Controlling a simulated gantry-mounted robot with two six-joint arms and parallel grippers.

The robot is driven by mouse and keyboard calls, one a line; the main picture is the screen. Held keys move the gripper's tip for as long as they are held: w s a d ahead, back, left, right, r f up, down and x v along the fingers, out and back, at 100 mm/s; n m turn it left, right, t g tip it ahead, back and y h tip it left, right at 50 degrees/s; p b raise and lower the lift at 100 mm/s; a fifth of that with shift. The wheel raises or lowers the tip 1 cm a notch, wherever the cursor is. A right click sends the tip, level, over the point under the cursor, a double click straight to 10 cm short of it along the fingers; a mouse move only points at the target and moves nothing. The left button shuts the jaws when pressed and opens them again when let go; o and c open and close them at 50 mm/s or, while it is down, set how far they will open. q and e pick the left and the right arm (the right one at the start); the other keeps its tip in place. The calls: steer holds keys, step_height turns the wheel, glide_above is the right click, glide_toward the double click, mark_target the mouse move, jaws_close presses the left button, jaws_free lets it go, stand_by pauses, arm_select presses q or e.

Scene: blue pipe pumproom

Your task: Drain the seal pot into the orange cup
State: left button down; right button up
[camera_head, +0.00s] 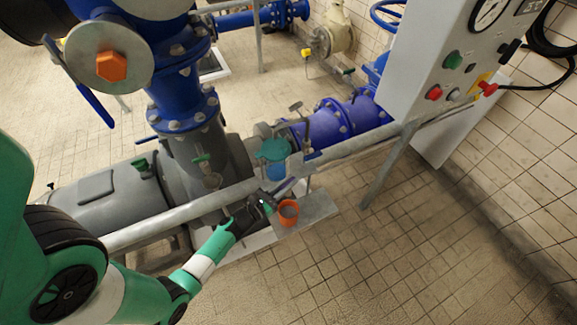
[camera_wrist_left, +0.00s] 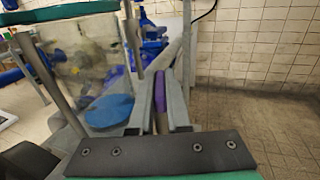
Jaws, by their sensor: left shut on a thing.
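The seal pot (camera_head: 273,168) has a teal lid and blue inside, and stands beside the pump behind the grey rail. In the left wrist view its clear wall (camera_wrist_left: 88,72) is close on the left, with a flat blue surface (camera_wrist_left: 108,111) low inside. The orange cup (camera_head: 288,214) stands upright below it on a grey plinth; its contents are unclear. My left gripper (camera_head: 266,202) is just left of the cup. In the wrist view its fingers (camera_wrist_left: 158,108) are shut on a purple lever (camera_wrist_left: 160,90), which also shows in the head view (camera_head: 286,186). My right gripper is not visible.
A grey rail (camera_head: 180,214) crosses above the cup and my left gripper. Blue pipework (camera_head: 345,118) runs behind the pot. A control box (camera_head: 440,70) with buttons stands at upper right. The tiled floor at front right is clear.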

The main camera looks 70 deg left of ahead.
arm_select(q)
steer(key=shift+a+r+m+h+p, duration=0.2)
steer(key=shift+r+m+h+p, duration=0.15)
steer(key=shift+h, duration=0.25)
steer(key=shift+f+m+t+h, duration=0.1)
steer(key=shift+m+t+h, duration=0.35)
steer(key=shift+h, duration=0.15)
steer(key=shift+d+f+m+h, duration=0.1)
steer(key=shift+f+m+h, duration=0.05)
steer(key=shift+m+h, duration=0.75)
steer(key=shift+t+h+b, duration=0.25)
steer(key=shift+h+b, duration=0.05)
steer(key=shift+h, duration=0.2)
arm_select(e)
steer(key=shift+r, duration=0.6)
arm_select(q)
steer(key=shift+d+h, duration=0.1)
steer(key=shift+h, duration=0.2)
steer(key=c, duration=0.9)
jaws_free()
steer(key=shift+f, duration=0.1)
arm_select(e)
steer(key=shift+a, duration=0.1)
